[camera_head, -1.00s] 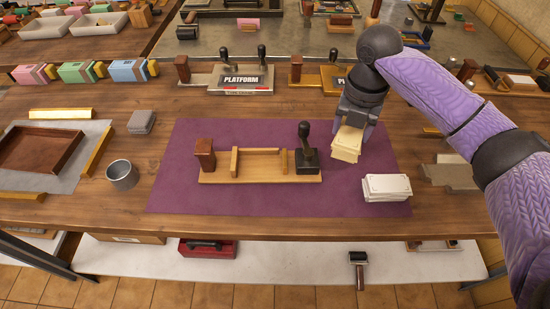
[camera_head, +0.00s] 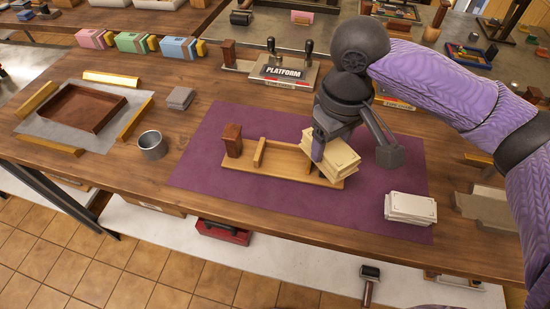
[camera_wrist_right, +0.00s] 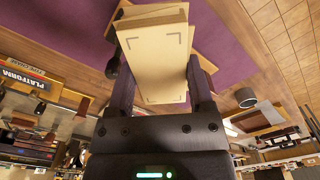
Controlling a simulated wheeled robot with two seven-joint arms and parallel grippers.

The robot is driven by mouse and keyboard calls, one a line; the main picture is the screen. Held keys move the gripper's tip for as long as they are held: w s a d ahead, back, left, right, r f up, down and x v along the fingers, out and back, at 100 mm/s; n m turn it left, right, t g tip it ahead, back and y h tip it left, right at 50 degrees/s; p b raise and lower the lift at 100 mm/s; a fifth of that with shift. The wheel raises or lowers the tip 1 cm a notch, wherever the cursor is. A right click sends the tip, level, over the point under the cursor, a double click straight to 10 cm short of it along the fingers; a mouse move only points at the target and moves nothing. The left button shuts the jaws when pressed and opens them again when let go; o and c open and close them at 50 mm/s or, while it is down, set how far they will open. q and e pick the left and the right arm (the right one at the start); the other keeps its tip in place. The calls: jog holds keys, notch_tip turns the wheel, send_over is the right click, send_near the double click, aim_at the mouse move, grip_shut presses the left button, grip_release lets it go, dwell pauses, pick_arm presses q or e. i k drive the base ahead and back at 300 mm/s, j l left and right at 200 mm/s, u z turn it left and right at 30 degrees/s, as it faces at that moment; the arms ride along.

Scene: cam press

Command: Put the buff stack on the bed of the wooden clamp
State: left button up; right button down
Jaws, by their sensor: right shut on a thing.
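The buff stack (camera_head: 330,162) is held in my right gripper (camera_head: 322,150), above or at the right part of the wooden clamp. In the right wrist view, the stack (camera_wrist_right: 158,60) sits between the two fingers (camera_wrist_right: 160,90). The wooden clamp (camera_head: 270,170) lies on the purple mat, with a dark red-brown block (camera_head: 232,140) at its left end and an upright wooden stop (camera_head: 259,153) beside its bed. The stack and gripper hide the bed's right part. I cannot tell whether the stack touches it. A black handle (camera_head: 390,152) shows to the right. My left gripper is not in view.
A white stack (camera_head: 410,207) lies on the purple mat (camera_head: 215,180) at front right. A grey cup (camera_head: 152,145), a grey stack (camera_head: 180,98) and a brown tray (camera_head: 87,108) stand to the left. The PLATFORM clamp (camera_head: 282,73) stands behind. The mat's front left is clear.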

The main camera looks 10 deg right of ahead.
aim_at(284, 162)
jog(key=l+u, duration=0.3)
jog(key=u, duration=0.2)
jog(key=k+l+u, duration=0.15)
jog(key=l+u, duration=0.15)
jog(key=u, duration=0.15)
jog(key=k+l+u, duration=0.1)
jog(key=l+u, duration=0.15)
jog(key=u, duration=0.25)
